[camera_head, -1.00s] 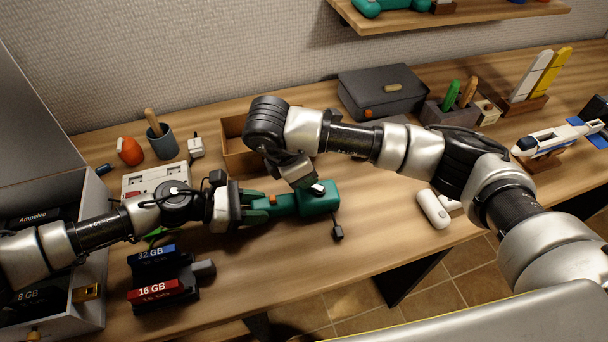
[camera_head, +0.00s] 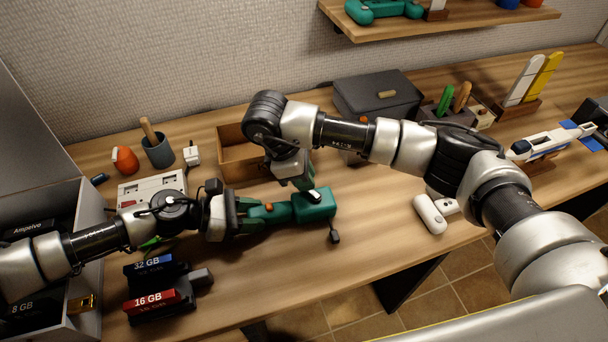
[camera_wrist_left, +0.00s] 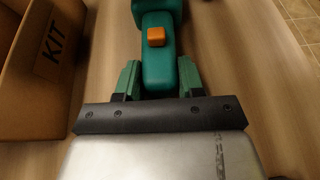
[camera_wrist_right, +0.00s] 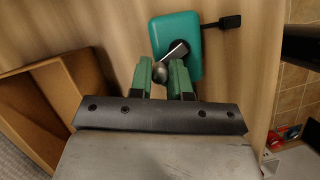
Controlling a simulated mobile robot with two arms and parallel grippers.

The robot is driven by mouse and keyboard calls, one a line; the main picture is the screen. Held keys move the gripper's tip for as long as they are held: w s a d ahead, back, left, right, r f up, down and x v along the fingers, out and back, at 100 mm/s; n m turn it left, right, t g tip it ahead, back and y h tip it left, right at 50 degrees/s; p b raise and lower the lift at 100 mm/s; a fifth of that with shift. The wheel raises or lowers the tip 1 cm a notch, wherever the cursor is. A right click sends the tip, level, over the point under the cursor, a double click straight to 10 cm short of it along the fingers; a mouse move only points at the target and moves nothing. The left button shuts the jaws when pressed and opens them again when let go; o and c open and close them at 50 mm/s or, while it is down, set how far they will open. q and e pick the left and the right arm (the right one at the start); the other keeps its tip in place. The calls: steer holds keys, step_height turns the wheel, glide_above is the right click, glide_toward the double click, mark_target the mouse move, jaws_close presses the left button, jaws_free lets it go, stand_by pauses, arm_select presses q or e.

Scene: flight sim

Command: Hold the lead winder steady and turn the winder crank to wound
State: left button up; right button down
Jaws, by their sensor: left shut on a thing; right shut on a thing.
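The lead winder (camera_head: 316,208) is a green body with a narrower green handle (camera_head: 274,214) that has an orange button, lying along the wooden table. My left gripper (camera_head: 248,214) is shut on the handle, and the left wrist view (camera_wrist_left: 156,75) shows a green finger on each side of it. The winder crank (camera_wrist_right: 175,55) is a small metal arm with a round grey knob (camera_wrist_right: 160,72) on top of the green body. My right gripper (camera_wrist_right: 160,75) comes from above and is shut on the knob. A short dark lead with a plug (camera_head: 334,237) hangs off the body's end.
An open wooden box marked KIT (camera_head: 238,152) stands just behind the winder. White controllers (camera_head: 430,213) lie to the right near the front edge. Memory-card blocks (camera_head: 158,298) and a white socket strip (camera_head: 150,187) are on the left. Table in front of the winder is clear.

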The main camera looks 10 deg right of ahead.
steer(key=shift+f, duration=0.1)
steer(key=c, duration=1.1)
jaws_free()
steer(key=shift+o, duration=0.2)
steer(key=v, duration=1.2)
